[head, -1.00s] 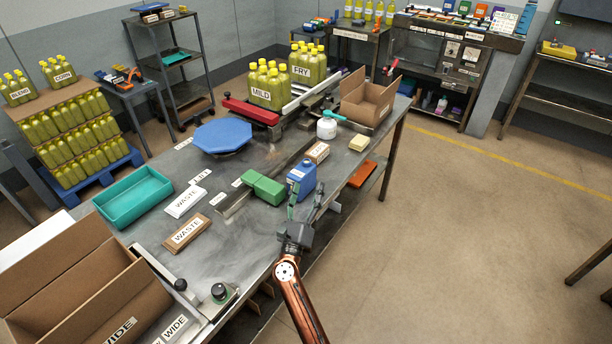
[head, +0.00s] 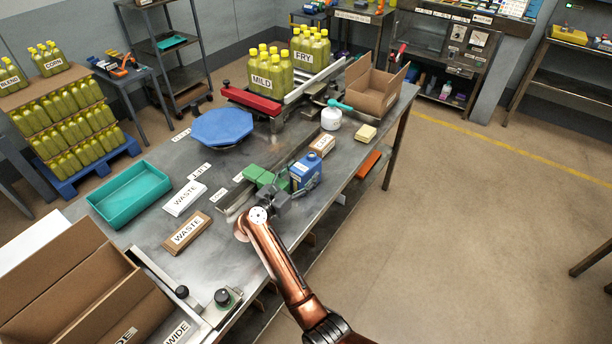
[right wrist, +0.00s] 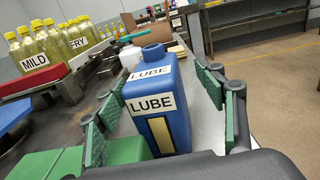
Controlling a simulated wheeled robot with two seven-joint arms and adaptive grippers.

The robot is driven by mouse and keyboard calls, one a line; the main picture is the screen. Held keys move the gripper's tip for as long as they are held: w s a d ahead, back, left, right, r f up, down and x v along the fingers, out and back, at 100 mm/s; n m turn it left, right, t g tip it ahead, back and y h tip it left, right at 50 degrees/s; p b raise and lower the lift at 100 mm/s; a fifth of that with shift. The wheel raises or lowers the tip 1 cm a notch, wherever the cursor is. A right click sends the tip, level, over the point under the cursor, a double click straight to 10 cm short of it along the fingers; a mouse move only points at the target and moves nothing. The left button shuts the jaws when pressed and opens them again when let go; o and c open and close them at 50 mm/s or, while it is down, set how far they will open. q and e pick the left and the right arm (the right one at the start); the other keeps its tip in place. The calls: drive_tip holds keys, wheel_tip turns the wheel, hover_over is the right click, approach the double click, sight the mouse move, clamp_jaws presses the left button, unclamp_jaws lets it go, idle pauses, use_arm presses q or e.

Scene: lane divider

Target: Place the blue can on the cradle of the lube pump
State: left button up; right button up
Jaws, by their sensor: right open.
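The blue can (head: 310,166) stands upright near the table's right edge. In the right wrist view the blue can (right wrist: 168,114) has white LUBE labels and a round blue cap. My right gripper (head: 297,187) is low beside the can, on its near side. In the right wrist view my right gripper (right wrist: 165,105) is open, with green-padded fingers on both sides of the can and gaps showing. A green block (head: 262,177) lies just left of the can and also shows in the right wrist view (right wrist: 48,164). I cannot clearly make out the pump's cradle. My left gripper is not in view.
A tan box (head: 322,144), a white jar (head: 331,119) and a yellow block (head: 366,132) stand beyond the can. A blue octagonal plate (head: 222,126) and a teal tray (head: 130,195) are to the left. Open floor lies right of the table (head: 225,230).

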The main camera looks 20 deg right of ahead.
sight(307, 167)
drive_tip(key=x, duration=0.3)
drive_tip(key=shift+w+d+f, duration=0.15)
drive_tip(key=shift+w, duration=0.05)
clamp_jaws()
idle(0.7)
